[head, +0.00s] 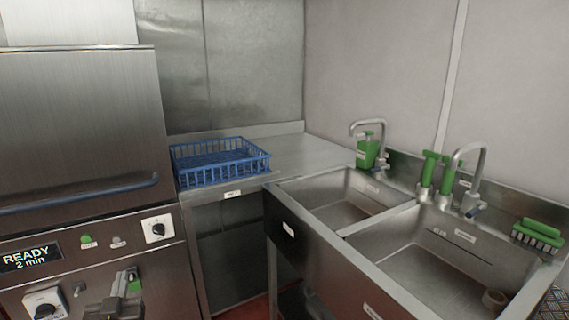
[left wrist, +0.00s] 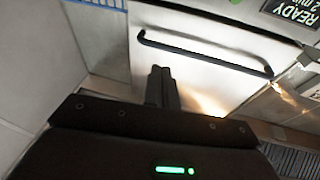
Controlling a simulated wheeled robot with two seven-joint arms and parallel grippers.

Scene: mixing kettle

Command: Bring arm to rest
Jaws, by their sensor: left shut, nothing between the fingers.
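My left gripper (head: 128,277) is low at the left in the head view, in front of the machine's control panel. Its fingers are together with nothing between them. In the left wrist view the shut fingers (left wrist: 160,75) point toward the steel machine door with its dark bar handle (left wrist: 205,55). My right gripper does not show in either view.
The steel machine (head: 80,120) has a blue handle and a display reading "READY 2 min". A blue rack (head: 220,165) sits on the steel counter (head: 305,155). To the right is a double sink (head: 345,205) with taps, green bottles and a green brush (head: 538,233).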

